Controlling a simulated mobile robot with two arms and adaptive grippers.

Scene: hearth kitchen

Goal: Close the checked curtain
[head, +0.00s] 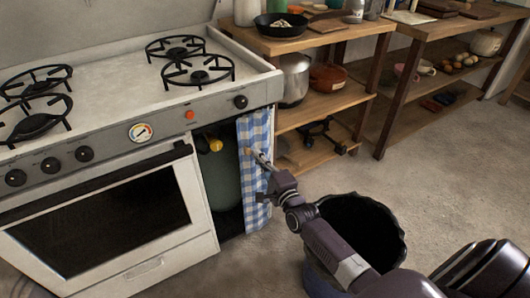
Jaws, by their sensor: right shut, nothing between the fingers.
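The blue and white checked curtain (252,190) hangs bunched at the right side of an opening in the white stove. The left part of the opening is uncovered and shows a dark green gas cylinder (222,180) with a yellow fitting (215,145). My right gripper (257,156) is at the curtain's upper part, in front of the cloth, with its fingers shut. I cannot tell whether it touches the cloth. My left gripper is out of view.
A dark bin with a wavy rim (401,228) stands below my right arm. The oven door (200,205) is left of the opening. A wooden shelf (325,95) with pots stands right of the stove. The floor at right is clear.

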